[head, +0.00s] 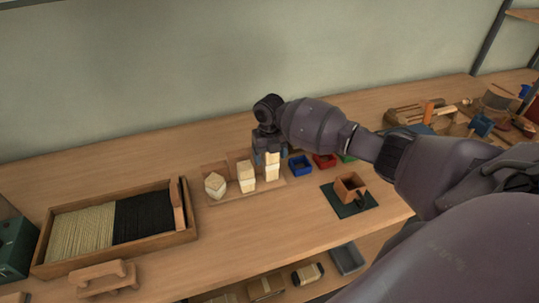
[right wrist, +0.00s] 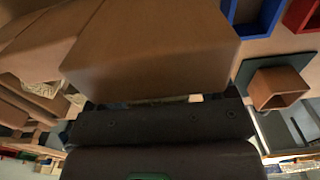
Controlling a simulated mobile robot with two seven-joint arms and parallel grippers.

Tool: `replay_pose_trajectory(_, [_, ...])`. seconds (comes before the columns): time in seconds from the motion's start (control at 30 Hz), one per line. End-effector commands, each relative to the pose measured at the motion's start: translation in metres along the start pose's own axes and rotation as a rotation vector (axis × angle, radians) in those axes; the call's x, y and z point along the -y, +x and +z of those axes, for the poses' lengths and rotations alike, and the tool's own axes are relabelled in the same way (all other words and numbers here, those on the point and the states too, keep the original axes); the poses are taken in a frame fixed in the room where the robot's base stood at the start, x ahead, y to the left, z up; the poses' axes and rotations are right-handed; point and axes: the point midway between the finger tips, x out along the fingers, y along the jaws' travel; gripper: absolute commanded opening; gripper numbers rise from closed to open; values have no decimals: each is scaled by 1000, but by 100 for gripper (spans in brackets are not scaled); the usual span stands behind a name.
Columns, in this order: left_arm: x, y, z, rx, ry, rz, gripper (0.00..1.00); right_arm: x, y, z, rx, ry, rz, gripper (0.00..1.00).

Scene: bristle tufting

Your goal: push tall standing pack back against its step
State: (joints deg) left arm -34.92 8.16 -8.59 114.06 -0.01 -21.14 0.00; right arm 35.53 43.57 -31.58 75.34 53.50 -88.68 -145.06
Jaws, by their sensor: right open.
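A low wooden stand (head: 220,200) carries three pale packs with brown upright steps behind them. The left pack (head: 215,186) is squat and turned at an angle. The middle pack (head: 247,177) stands upright. The right pack (head: 272,168) stands tall and narrow, directly by my right gripper (head: 267,150). That gripper points down at the stand's right end and is open; its fingers are partly hidden, and I cannot tell if it touches the pack. In the right wrist view a large brown block (right wrist: 150,50) fills the upper middle, very close. My left gripper is out of view.
Blue (head: 300,166) and red (head: 324,160) bins sit right of the stand. A wooden box (head: 350,187) stands on a green mat (head: 338,206). Bare table lies in front of the stand.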

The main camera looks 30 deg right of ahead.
Motion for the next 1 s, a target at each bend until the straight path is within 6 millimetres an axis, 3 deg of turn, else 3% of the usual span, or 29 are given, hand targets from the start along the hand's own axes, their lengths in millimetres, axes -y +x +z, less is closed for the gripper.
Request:
replay_pose_trajectory(0.6, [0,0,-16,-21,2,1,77,-1,-94,1,5,-1,0,77])
replay_pose_trajectory(1.0, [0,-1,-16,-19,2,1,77,-2,-108,0,2,-1,1,77])
